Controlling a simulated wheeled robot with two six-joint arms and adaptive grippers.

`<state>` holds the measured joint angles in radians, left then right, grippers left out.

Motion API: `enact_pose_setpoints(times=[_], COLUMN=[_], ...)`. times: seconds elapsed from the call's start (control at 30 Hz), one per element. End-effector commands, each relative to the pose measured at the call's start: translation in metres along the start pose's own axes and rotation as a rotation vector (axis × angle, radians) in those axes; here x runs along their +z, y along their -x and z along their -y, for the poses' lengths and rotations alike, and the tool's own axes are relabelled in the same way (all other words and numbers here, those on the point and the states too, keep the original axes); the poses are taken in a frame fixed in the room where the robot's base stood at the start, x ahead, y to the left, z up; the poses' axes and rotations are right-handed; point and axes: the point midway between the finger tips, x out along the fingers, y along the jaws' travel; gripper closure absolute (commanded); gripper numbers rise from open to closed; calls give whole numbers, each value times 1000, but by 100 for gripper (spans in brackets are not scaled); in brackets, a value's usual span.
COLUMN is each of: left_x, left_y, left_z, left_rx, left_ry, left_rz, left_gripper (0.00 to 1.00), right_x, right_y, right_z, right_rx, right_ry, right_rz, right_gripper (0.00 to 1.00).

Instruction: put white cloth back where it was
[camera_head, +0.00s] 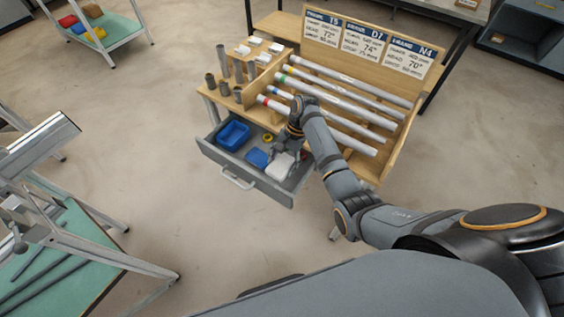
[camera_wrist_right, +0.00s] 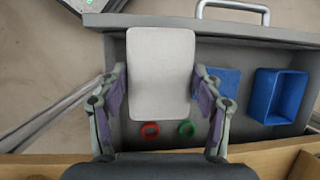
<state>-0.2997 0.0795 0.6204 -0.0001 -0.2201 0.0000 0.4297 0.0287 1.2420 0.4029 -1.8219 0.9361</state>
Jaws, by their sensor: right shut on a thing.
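The white cloth (camera_head: 281,166) is a flat, pale rectangle with rounded corners. In the wrist view the white cloth (camera_wrist_right: 161,72) lies between the two fingers of my right gripper (camera_wrist_right: 159,88), which is shut on it. In the head view my right gripper (camera_head: 287,149) reaches down over the open grey drawer (camera_head: 236,176), with the cloth at the drawer's right part. In the wrist view the cloth's far end overlaps the drawer's front wall (camera_wrist_right: 255,31). I cannot tell how high it is above the drawer floor. My left gripper is not in view.
In the drawer are a blue bin (camera_head: 233,136), a flat blue piece (camera_head: 256,158) beside the cloth, a yellow ring (camera_head: 267,138), and red (camera_wrist_right: 149,131) and green (camera_wrist_right: 186,128) rings. A wooden rack (camera_head: 400,120) with several tubes stands above. Green-topped trolley (camera_head: 60,265) at left.

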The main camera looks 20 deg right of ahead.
Motion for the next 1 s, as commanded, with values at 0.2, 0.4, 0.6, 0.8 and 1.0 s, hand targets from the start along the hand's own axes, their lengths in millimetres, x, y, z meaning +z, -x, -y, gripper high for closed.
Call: enact_pose_setpoints(times=[0.2,0.4,0.6,0.8,1.0], left_x=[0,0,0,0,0], left_y=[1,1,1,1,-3], left_z=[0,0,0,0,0], left_rx=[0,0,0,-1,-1], left_ry=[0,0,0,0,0], left_rz=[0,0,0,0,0], left_gripper=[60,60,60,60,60], right_x=[-2,-2,-2,-2,1], right_y=[-6,-6,-6,-6,21], right_z=[-1,-1,-1,0,2], right_rx=[0,0,0,0,-4], right_ry=[0,0,0,0,0], right_rz=[1,0,0,0,-5], right_gripper=[84,19,10,10,10])
